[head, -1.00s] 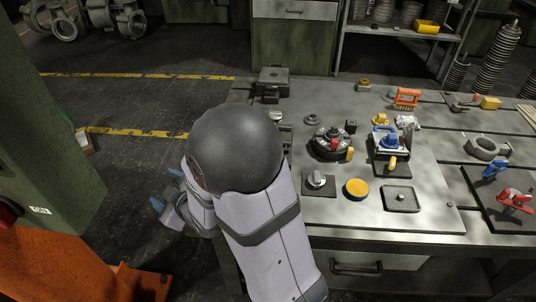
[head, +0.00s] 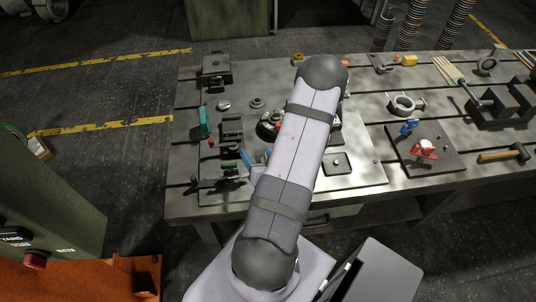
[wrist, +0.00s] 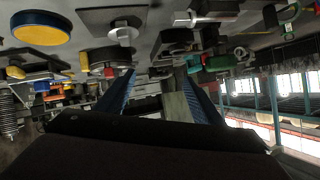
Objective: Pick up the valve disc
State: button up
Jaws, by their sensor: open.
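My gripper (wrist: 158,82) is open and empty in the wrist view, its blue fingers apart, over the left part of the bench. In the head view my gripper (head: 254,163) shows beside my arm, partly covered. A round silver metal piece (wrist: 123,34), which looks like the valve disc, sits on a dark square plate (wrist: 93,22) in the wrist view, ahead and left of the fingers, apart from them. A yellow-topped round piece with a blue rim (wrist: 42,28) lies left of it.
A dark vise-like block (head: 231,132) and a green-handled tool (head: 205,122) stand near the gripper. Further right are a plate with red and blue pieces (head: 423,150) and a hammer (head: 505,154).

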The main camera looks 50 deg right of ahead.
jog(key=s+f+b, duration=0.1)
jog(key=s+f, duration=0.1)
jog(key=s+f+n+h+b, duration=0.1)
jog(key=s+f+b, duration=0.1)
jog(key=s+d+f+n+b, duration=0.1)
jog(key=s+f, duration=0.1)
jog(key=shift+h, duration=0.3)
jog(key=shift+s+n+b, duration=0.3)
jog(key=shift+n+b, duration=0.1)
jog(key=shift+x, duration=1.05)
jog(key=shift+w+d, duration=0.25)
jog(key=shift+w, duration=0.25)
jog(key=shift+p+x, duration=0.6)
jog(key=shift+x, duration=1.5)
jog(key=shift+s, duration=0.1)
